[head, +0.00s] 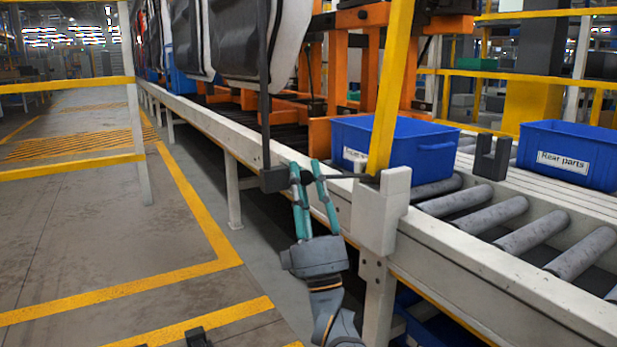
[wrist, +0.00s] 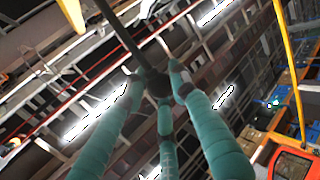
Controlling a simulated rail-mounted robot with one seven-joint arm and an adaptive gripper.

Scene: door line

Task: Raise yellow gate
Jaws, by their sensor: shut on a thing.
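The yellow gate (head: 393,85) is a long bar in the head view. It stands steeply upright, leaning a little to the right at its top, and its foot meets a pale grey post (head: 380,215). A thin dark handle rod (head: 345,177) runs left from the foot of the bar. My gripper (head: 307,170) has teal fingers and is at the rod's left end. In the wrist view my gripper (wrist: 158,85) is shut around a dark round knob at the end of the dark rod (wrist: 122,32).
A conveyor (head: 490,225) with grey rollers carries blue bins (head: 425,150) behind the post. White-and-black door panels (head: 255,40) hang above.

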